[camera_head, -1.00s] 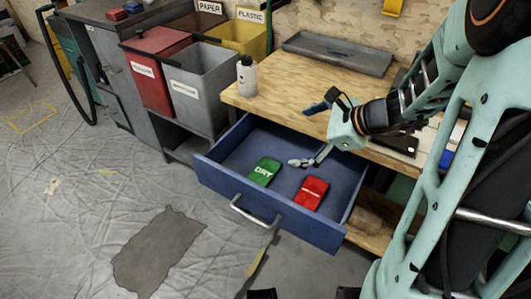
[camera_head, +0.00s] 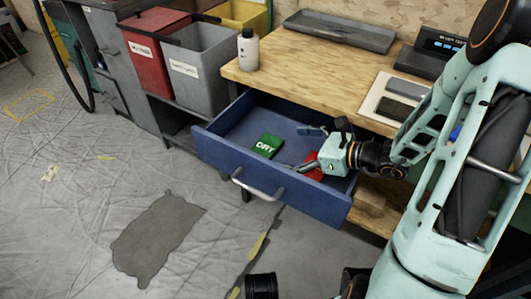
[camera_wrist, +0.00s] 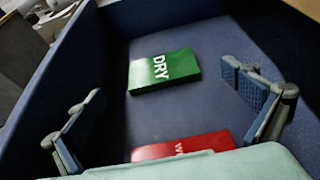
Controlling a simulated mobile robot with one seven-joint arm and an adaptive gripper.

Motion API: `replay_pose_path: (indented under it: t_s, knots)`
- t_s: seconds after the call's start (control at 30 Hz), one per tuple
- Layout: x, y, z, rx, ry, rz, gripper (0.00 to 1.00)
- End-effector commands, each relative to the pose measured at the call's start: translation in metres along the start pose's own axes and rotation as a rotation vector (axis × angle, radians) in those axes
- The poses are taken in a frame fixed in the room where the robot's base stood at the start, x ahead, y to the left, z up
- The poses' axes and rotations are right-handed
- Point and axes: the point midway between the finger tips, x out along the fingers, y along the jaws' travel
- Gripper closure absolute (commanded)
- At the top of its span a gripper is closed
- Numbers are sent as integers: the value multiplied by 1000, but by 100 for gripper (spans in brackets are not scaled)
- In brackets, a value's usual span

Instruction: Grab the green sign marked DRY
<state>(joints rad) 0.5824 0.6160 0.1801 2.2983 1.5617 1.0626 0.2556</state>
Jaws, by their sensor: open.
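The green sign marked DRY (camera_head: 268,146) lies flat on the floor of the open blue drawer (camera_head: 222,146). In the wrist view the green sign (camera_wrist: 163,69) lies ahead of my gripper, roughly between the lines of its two fingers and beyond the fingertips. My gripper (camera_head: 305,150) is inside or just over the drawer, to the right of the green sign, open and empty. Its spread fingers also show in the wrist view (camera_wrist: 165,112). A red sign (camera_head: 314,166) lies in the drawer by my gripper and is partly hidden by it; the wrist view shows its upper part (camera_wrist: 185,147).
The drawer's walls enclose the signs on the sides. The wooden worktop (camera_head: 310,75) above carries a white bottle (camera_head: 248,50), a grey tray (camera_head: 340,31) and a dark device (camera_head: 432,55). Red (camera_head: 146,50) and grey (camera_head: 200,75) bins stand to the left.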

Motion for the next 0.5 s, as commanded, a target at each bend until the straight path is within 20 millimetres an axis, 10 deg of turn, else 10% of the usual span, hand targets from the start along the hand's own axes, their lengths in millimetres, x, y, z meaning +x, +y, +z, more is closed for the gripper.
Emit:
replay_pose_path:
  t_s: [0.5]
  knots:
    - [61,1,-4,-3,0,3,0]
